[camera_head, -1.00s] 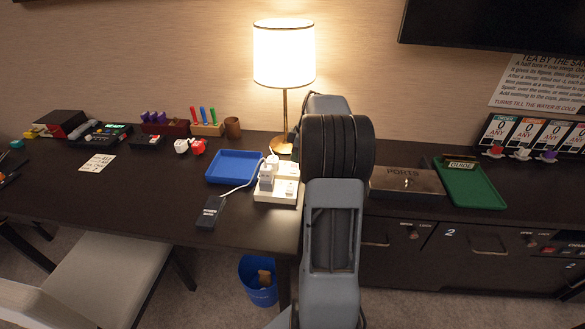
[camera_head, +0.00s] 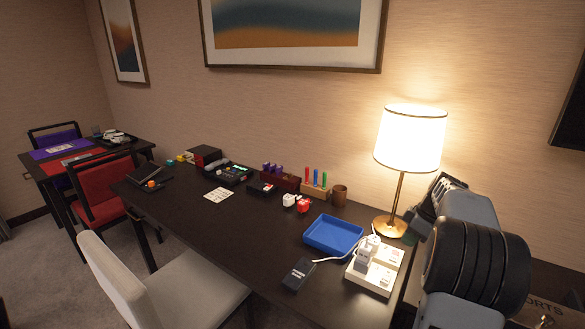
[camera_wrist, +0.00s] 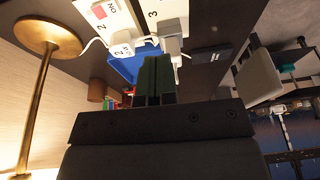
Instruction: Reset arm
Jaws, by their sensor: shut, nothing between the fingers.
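My arm rises at the right edge of the head view, beside the lamp, and its fingers are hidden there. In the wrist view my gripper (camera_wrist: 157,75) shows dark green fingers, shut together with nothing between them. Past the fingertips in that view are a white power strip (camera_wrist: 120,20) with plugs and a blue tray (camera_wrist: 128,66). In the head view the power strip (camera_head: 378,282) lies on the desk just left of my arm. I cannot tell the exact gap between fingers and strip.
The lamp (camera_head: 411,140) stands close to my arm. The blue tray (camera_head: 333,235), a black adapter (camera_head: 299,274) and several small items lie on the desk (camera_head: 225,232). A white chair (camera_head: 180,290) stands in front.

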